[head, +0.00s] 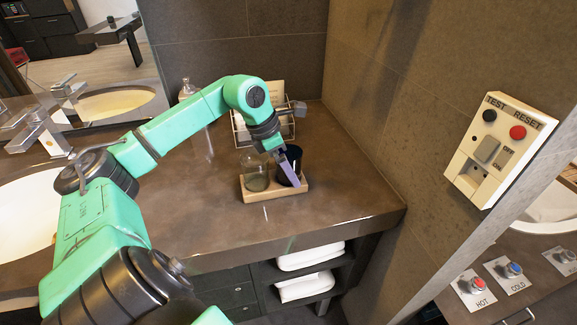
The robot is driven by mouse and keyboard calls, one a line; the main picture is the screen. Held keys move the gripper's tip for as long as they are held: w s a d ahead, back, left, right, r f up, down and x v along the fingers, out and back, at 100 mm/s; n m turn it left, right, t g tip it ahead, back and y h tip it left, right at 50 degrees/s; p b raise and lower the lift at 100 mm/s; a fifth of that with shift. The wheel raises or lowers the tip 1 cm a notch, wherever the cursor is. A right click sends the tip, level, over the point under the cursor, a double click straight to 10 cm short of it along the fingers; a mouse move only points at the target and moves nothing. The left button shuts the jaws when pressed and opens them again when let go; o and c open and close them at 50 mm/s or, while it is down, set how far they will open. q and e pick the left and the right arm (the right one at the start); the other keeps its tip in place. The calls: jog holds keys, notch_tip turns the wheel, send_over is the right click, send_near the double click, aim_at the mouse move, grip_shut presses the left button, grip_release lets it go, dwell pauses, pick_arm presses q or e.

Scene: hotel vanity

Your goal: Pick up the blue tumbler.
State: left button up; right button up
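The dark blue tumbler (299,157) stands on the right side of a small wooden tray (262,199) on the vanity counter. A clear glass (255,180) stands to its left on the same tray. My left gripper (291,173) reaches down at the tumbler, with a finger overlapping it and hiding part of it. I cannot tell whether the fingers are around it, inside it or in front of it, or whether they are closed. My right gripper is not in view.
A wire rack with a card (267,97) stands behind the tray. A clear bottle (186,90) is at the back, partly behind my arm. The tiled wall (360,110) rises to the right. The counter (205,215) is bare in front and left of the tray.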

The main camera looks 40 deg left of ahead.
pick_arm(q)
jog(key=c, duration=1.4)
jog(key=shift+o, duration=0.2)
jog(key=shift+r, duration=0.1)
